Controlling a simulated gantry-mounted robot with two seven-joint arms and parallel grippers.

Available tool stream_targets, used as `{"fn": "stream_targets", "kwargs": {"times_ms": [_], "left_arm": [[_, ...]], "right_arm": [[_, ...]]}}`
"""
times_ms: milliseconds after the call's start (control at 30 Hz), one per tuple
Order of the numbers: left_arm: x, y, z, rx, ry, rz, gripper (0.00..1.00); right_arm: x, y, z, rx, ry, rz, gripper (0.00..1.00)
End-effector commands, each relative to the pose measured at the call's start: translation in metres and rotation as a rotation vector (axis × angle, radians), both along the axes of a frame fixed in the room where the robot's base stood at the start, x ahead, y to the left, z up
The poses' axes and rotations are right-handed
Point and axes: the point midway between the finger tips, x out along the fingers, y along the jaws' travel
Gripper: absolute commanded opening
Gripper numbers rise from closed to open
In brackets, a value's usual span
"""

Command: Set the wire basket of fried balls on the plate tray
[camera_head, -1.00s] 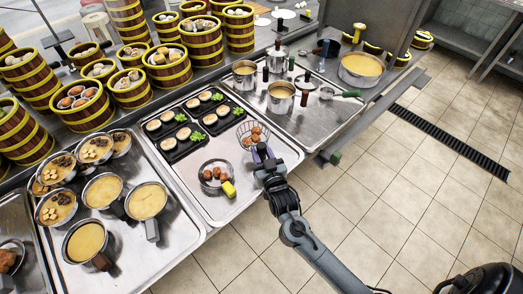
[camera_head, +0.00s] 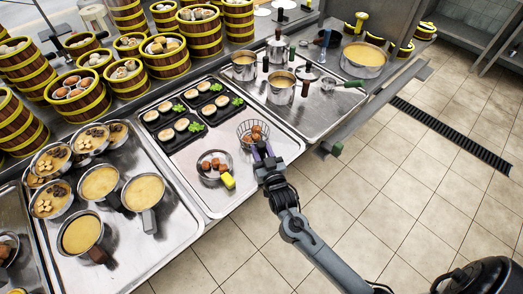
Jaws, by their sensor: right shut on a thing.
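The wire basket (camera_head: 247,138) holds a few brown fried balls (camera_head: 256,129). It is at the right side of the metal plate tray (camera_head: 187,172), beside the black plates. My right gripper (camera_head: 263,152) is at the basket's near side and shut on it; the fingers hide the part they grip. I cannot tell whether the basket's bottom touches the tray. My left gripper is not in view.
Black plates (camera_head: 176,136) with buns and green garnish fill the tray's back. A metal basket with a yellow handle (camera_head: 228,181) and fried pieces stands at its front. Soup pots (camera_head: 145,192) stand left, lidded pots (camera_head: 278,52) right, steamer towers (camera_head: 203,27) behind.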

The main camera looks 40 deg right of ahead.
Motion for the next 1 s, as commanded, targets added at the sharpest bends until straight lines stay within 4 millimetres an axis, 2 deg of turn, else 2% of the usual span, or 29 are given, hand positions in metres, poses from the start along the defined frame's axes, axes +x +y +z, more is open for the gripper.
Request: {"fn": "stream_targets", "kwargs": {"times_ms": [800, 833, 1000], "left_arm": [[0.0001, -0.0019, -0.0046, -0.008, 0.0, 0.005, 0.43], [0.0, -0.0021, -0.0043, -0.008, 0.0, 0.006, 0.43], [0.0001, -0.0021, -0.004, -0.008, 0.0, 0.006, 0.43]], "right_arm": [[0.0005, -0.0001, -0.0075, -0.001, -0.005, 0.0, 0.0], [0.0005, -0.0001, -0.007, -0.001, -0.005, 0.0, 0.4], [0.0004, 0.0, -0.0077, 0.0, -0.003, 0.0, 0.66]]}}
